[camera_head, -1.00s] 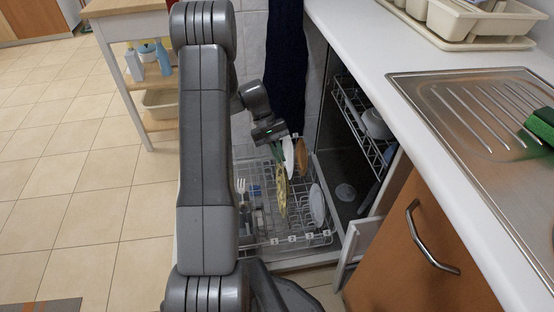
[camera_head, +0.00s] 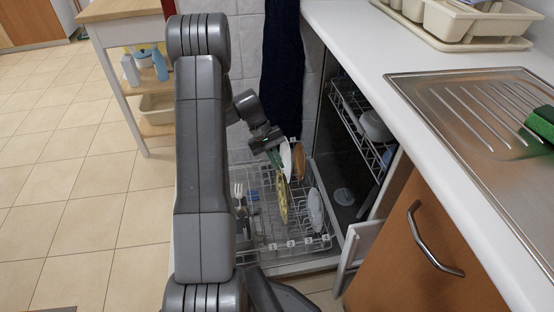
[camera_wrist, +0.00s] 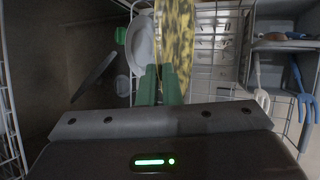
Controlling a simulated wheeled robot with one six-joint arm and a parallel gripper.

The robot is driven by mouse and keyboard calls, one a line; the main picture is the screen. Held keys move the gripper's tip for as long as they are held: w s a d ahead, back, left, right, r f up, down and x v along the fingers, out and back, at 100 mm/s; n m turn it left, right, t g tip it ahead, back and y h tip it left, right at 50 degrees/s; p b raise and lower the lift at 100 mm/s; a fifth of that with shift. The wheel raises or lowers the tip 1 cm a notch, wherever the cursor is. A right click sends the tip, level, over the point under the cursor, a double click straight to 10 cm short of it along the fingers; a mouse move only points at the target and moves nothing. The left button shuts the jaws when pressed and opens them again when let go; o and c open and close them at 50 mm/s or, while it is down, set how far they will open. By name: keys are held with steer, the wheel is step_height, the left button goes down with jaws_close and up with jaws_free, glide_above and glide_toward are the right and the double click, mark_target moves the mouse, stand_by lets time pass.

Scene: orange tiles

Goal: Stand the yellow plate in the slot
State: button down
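The yellow plate (camera_head: 282,198), speckled with dark marks, is upright and nearly edge-on over the lower dishwasher rack (camera_head: 262,240). In the wrist view the yellow plate (camera_wrist: 178,45) runs away from my green fingertips. My gripper (camera_head: 274,157) is at its upper edge; its fingers (camera_wrist: 160,85) are close together and appear shut on the plate. The rack has slots with number labels along its front. I cannot tell whether the plate's lower edge sits in a slot or hangs just above it.
A white plate (camera_head: 287,158) and a brown plate (camera_head: 299,160) stand just behind. A pale plate (camera_head: 315,208) stands to the right. Cutlery (camera_head: 239,192) is at the rack's left. The upper rack (camera_head: 362,125) and the counter (camera_head: 350,50) bound the right side.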

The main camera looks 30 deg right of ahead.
mark_target(281, 190)
steer(key=shift+f+b, duration=0.8)
steer(key=shift+f, duration=0.95)
steer(key=shift+f+b, duration=2.3)
steer(key=shift+f, duration=1.75)
steer(key=c, duration=1.5)
jaws_free()
steer(key=shift+c, duration=0.2)
steer(key=p+v, duration=0.4)
steer(key=v, duration=0.9)
steer(key=shift+w+a+r, duration=0.2)
steer(key=shift+a+r, duration=0.05)
steer(key=shift+r, duration=0.05)
